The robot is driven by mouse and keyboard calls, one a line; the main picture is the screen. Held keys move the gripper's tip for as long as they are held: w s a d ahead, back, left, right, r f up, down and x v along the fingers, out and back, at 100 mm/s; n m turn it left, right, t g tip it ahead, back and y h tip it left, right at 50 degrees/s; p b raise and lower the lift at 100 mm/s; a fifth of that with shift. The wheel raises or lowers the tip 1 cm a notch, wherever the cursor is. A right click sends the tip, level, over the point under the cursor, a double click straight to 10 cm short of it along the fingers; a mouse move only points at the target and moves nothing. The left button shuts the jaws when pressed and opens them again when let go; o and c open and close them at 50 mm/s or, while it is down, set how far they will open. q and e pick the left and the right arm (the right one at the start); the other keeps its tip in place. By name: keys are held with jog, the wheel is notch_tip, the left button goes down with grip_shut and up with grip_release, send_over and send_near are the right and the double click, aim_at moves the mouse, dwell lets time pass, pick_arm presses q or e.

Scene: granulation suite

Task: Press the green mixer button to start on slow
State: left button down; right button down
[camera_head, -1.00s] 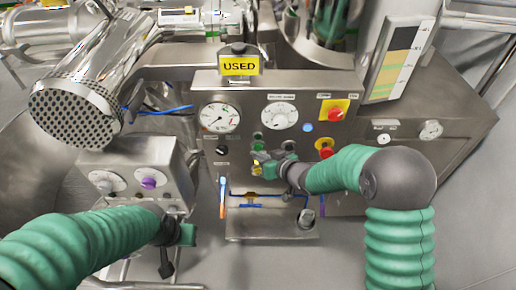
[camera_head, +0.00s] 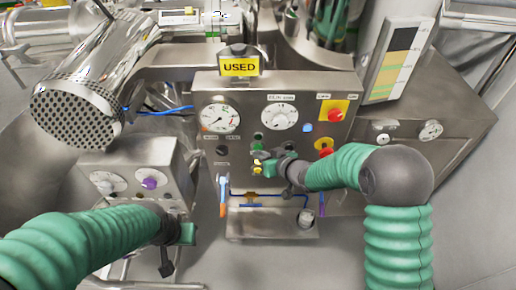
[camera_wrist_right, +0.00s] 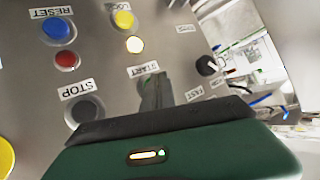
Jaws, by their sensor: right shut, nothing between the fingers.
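The steel control panel (camera_head: 225,155) stands ahead, with dials, knobs and small round buttons. A small green round button or lamp (camera_head: 258,136) shows on it in the head view; its label is too small to read. My right gripper (camera_head: 264,167) is shut and empty, just in front of the panel's lower buttons. In the right wrist view, its closed fingers (camera_wrist_right: 157,92) are just below the START label (camera_wrist_right: 143,69) and cover what lies there; contact cannot be told. The FAST label (camera_wrist_right: 195,93) is to their right. My left gripper (camera_head: 167,262) hangs low at left, its jaws unclear.
The STOP button (camera_wrist_right: 85,110), blue RESET button (camera_wrist_right: 55,28) and yellow LOCK button (camera_wrist_right: 123,19) are close by. A red knob on a yellow plate (camera_head: 335,112) is at upper right. A yellow USED sign (camera_head: 240,66) tops the panel. A perforated steel cylinder (camera_head: 78,112) stands left.

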jog(key=shift+w, duration=0.45)
dwell(0.4)
jog(key=shift+s, duration=0.9)
jog(key=s+b, duration=0.1)
jog(key=s, duration=0.4)
dwell(0.3)
dwell(0.5)
